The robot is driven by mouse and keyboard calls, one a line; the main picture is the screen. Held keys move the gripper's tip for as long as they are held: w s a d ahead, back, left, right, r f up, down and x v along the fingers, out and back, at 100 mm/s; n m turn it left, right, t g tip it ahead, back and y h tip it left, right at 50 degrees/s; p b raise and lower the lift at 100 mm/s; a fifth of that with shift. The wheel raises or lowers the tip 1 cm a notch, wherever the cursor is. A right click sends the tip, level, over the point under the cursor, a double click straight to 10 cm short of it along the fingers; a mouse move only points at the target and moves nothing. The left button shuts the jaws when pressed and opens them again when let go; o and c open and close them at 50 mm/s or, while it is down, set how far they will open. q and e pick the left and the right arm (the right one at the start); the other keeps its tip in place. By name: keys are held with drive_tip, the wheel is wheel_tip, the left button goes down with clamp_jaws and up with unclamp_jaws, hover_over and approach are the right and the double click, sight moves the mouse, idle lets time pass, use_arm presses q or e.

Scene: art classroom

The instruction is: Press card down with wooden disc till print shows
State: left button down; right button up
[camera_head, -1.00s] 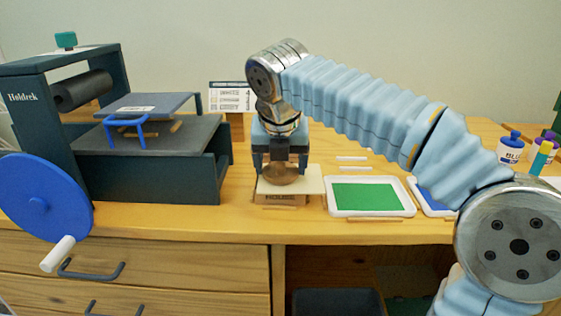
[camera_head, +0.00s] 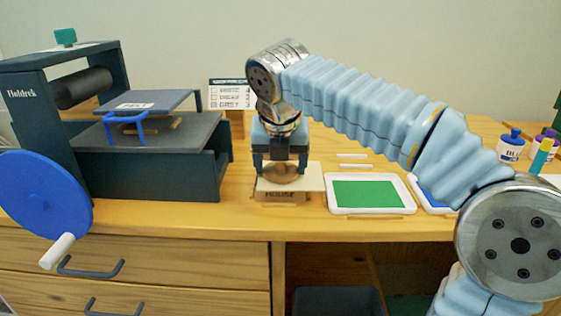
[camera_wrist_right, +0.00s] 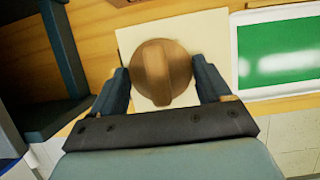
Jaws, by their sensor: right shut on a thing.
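My right gripper (camera_head: 281,168) points down and is shut on the wooden disc (camera_head: 282,179). The round disc (camera_wrist_right: 162,68), with a raised bar across its top, also shows between the fingers in the right wrist view. The disc is over the cream card (camera_head: 308,180), and in the wrist view the card's edges (camera_wrist_right: 205,28) show around it. The card lies on a wooden block marked "HOUSE" (camera_head: 282,197). The card's underside is hidden, and I see no print on its top. My left gripper is not in view.
A white tray with a green pad (camera_head: 365,208) stands right of the block, with a blue-pad tray beyond it. A dark roller press (camera_head: 160,170) with a blue wheel (camera_head: 42,200) stands left. Bottles (camera_head: 511,146) stand far right.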

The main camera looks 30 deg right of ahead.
drive_tip(key=shift+r+p, duration=1.4)
drive_tip(key=shift+p, duration=0.1)
wheel_tip(320, 180, up, 2)
drive_tip(key=shift+r+p, duration=0.1)
drive_tip(key=shift+p, duration=0.55)
drive_tip(key=shift+r, duration=0.95)
